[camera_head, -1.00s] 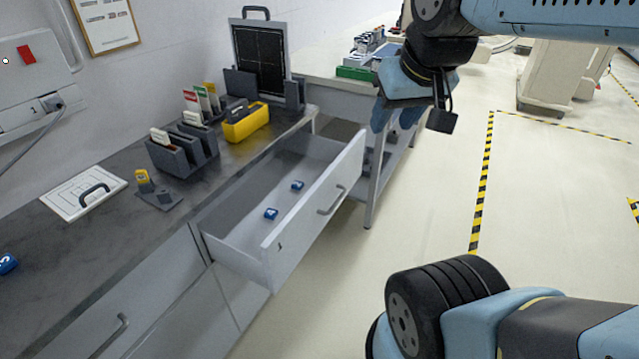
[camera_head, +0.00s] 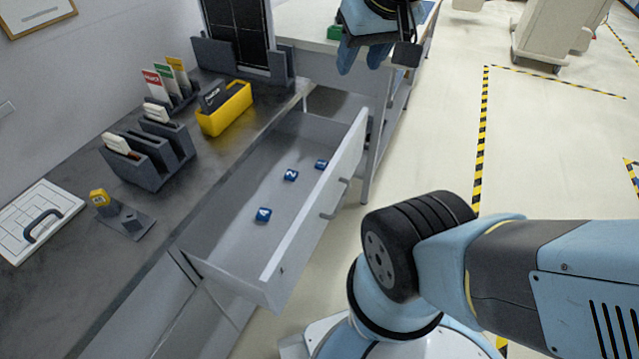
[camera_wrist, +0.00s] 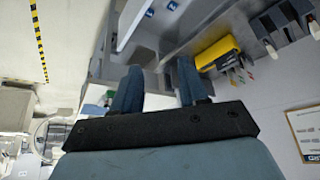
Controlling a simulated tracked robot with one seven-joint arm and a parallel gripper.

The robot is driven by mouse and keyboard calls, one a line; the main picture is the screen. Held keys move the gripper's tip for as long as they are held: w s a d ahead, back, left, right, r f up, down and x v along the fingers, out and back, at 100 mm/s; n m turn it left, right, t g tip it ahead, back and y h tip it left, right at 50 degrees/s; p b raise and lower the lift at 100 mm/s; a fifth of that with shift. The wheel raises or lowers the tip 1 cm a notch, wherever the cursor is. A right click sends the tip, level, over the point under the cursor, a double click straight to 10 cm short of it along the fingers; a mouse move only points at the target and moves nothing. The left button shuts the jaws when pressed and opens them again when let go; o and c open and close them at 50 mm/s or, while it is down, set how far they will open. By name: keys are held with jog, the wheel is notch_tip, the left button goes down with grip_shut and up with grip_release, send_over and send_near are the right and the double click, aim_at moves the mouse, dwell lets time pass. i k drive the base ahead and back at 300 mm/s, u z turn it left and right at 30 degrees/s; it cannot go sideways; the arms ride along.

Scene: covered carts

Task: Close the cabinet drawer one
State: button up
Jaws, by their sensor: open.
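The cabinet drawer (camera_head: 325,209) is pulled well out from under the dark counter, its grey front and bar handle (camera_head: 334,199) facing right. Several small blue numbered blocks (camera_head: 262,215) lie inside it. My gripper (camera_head: 360,58) is at the top of the head view, above and beyond the drawer's far end, apart from it. Its two blue fingers (camera_wrist: 158,88) are spread and empty in the wrist view. The wrist view also shows part of what looks like the open drawer (camera_wrist: 140,20) beyond the fingers.
On the dark counter (camera_head: 110,270) stand a yellow bin (camera_head: 224,108), grey card holders (camera_head: 150,158) and a white panel with a handle (camera_head: 38,222). A light side table (camera_head: 310,24) adjoins the far end. Floor right of the drawer is partly free.

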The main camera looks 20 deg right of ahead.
aim_at(261, 262)
jog(key=z, duration=0.8)
jog(key=k, duration=1.15)
jog(key=u, duration=0.6)
jog(key=i, duration=1)
jog(key=z, duration=0.1)
